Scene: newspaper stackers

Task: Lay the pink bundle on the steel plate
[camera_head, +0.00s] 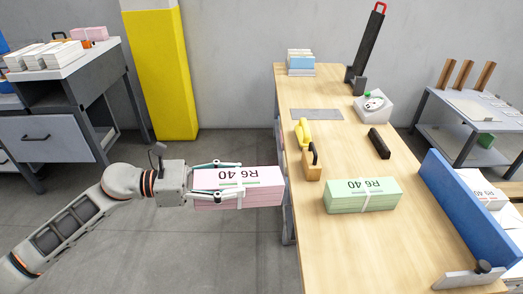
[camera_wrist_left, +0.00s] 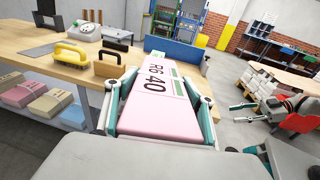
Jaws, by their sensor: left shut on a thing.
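The pink bundle (camera_head: 255,182), marked R6 40 and bound with a white strap, is in my left gripper (camera_head: 220,180). The gripper is shut on its sides. The bundle is roughly level, in front of the workbench's left edge, with its far end close to that edge. In the left wrist view the pink bundle (camera_wrist_left: 158,104) lies between the teal fingers. The steel plate (camera_head: 317,114), thin, grey and bare, lies flat toward the back of the workbench, apart from the bundle. My right gripper (camera_wrist_left: 240,98) shows small at the right of the left wrist view, its fingers apparently apart and empty.
On the wooden workbench (camera_head: 315,240) stand a yellow-handled tool (camera_head: 303,132), a wooden block with a dark handle (camera_head: 312,163), a green bundle (camera_head: 362,196), a dark bar (camera_head: 379,143) and a white scale (camera_head: 373,106). A blue fence (camera_head: 465,215) lines the right edge.

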